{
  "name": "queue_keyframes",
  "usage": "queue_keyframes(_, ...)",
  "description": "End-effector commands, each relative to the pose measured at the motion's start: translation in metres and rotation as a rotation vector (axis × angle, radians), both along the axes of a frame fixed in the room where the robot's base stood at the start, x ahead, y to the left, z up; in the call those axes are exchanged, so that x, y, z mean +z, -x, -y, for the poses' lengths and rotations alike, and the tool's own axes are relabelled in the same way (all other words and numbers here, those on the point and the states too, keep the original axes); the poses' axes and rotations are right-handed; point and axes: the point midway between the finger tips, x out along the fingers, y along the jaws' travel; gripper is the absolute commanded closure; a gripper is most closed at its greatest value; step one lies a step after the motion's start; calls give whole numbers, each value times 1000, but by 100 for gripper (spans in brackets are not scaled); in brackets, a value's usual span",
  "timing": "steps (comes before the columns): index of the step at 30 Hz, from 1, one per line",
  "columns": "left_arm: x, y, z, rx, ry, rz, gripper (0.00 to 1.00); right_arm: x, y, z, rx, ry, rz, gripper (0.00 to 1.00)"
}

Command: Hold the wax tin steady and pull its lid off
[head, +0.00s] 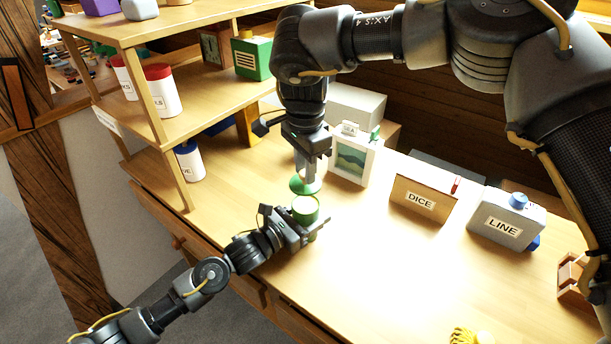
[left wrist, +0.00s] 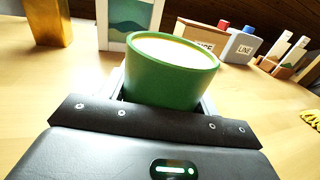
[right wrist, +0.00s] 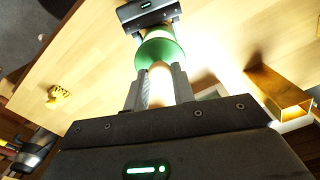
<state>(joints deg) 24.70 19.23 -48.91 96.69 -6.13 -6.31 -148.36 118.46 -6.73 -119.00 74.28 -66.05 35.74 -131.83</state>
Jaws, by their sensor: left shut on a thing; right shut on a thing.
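The green wax tin (head: 304,216) stands upright above the front edge of the bench, its top open and pale inside. My left gripper (head: 311,226) is shut around its side. In the left wrist view the tin (left wrist: 170,80) fills the space between the fingers. The green lid (head: 297,186) is off the tin, just behind and above its rim. My right gripper (head: 309,176) points down and is shut on the lid's pale knob, seen in the right wrist view (right wrist: 160,85). There the lid (right wrist: 158,50) hides most of the tin.
A framed picture (head: 352,160) stands close behind the right gripper. A wooden shelf (head: 165,165) with jars rises at the left. The bench middle and front right are mostly clear.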

Motion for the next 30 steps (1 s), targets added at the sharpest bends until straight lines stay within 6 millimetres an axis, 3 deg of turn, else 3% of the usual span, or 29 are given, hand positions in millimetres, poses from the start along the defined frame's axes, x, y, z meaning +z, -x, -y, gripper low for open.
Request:
queue_keyframes(6, 0, 0, 0, 0, 0, 0, 80, 2, 0, 0, 0, 1, -1, 100)
queue_keyframes(7, 0, 0, 0, 0, 0, 0, 37, 2, 0, 0, 0, 1, -1, 100)
queue_keyframes(12, 0, 0, 0, 0, 0, 0, 15, 2, 0, 0, 0, 1, -1, 100)
queue_keyframes(23, -1, 3, -5, 1, -1, 0, 14, 0, 0, 0, 0, 1, -1, 100)
queue_keyframes(30, -3, 30, -37, 0, -4, 0, 14, -8, 0, 0, 0, 1, -1, 100)
